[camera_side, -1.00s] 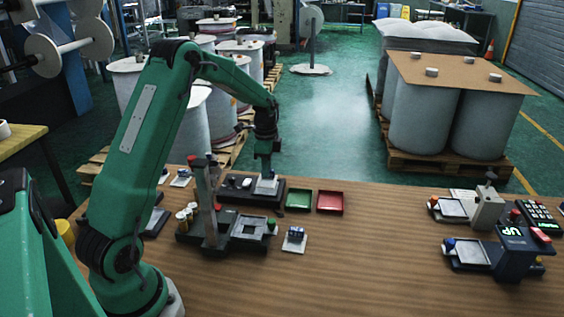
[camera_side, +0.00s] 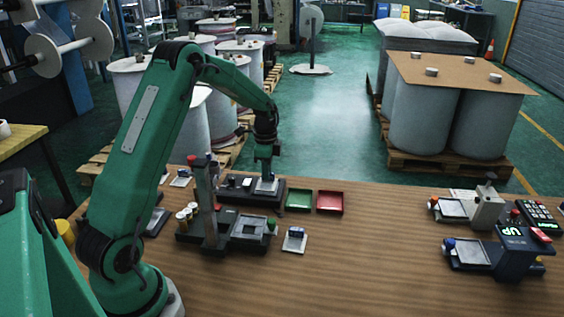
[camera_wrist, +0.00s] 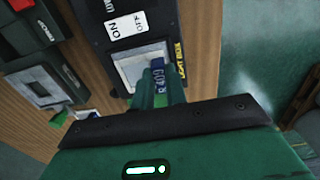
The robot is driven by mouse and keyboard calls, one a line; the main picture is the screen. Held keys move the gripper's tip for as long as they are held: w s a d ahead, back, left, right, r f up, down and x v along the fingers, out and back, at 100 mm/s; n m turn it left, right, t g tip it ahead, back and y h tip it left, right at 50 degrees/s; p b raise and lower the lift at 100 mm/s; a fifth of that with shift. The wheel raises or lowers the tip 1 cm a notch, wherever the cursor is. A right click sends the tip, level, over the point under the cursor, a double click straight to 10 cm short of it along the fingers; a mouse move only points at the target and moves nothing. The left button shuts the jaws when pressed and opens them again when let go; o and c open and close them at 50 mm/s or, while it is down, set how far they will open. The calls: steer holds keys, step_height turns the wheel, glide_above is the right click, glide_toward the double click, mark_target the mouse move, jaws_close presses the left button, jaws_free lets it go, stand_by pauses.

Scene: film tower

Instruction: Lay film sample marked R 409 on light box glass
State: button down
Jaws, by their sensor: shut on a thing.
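The film sample (camera_wrist: 159,88) has a blue tab reading R 409 and is pinched by my gripper (camera_wrist: 165,92). My gripper also shows in the side view (camera_side: 267,172), pointing down over the light box. The light box (camera_wrist: 103,40) is a dark housing with an ON/OFF label and a LIGHT BOX label; it also shows in the side view (camera_side: 240,197).
A green tray (camera_side: 299,208) and a red tray (camera_side: 330,209) stand right of the light box. A fixture with an upright post (camera_side: 206,205) stands in front. Another blue-tabbed sample (camera_side: 295,240) lies nearby. More devices (camera_side: 497,250) stand at right; the middle table is clear.

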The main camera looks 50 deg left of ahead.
steer(key=shift+f, duration=0.3)
stand_by(0.7)
steer(key=c, duration=0.8)
jaws_free()
steer(key=shift+r, duration=0.15)
steer(key=shift+r, duration=3.4)
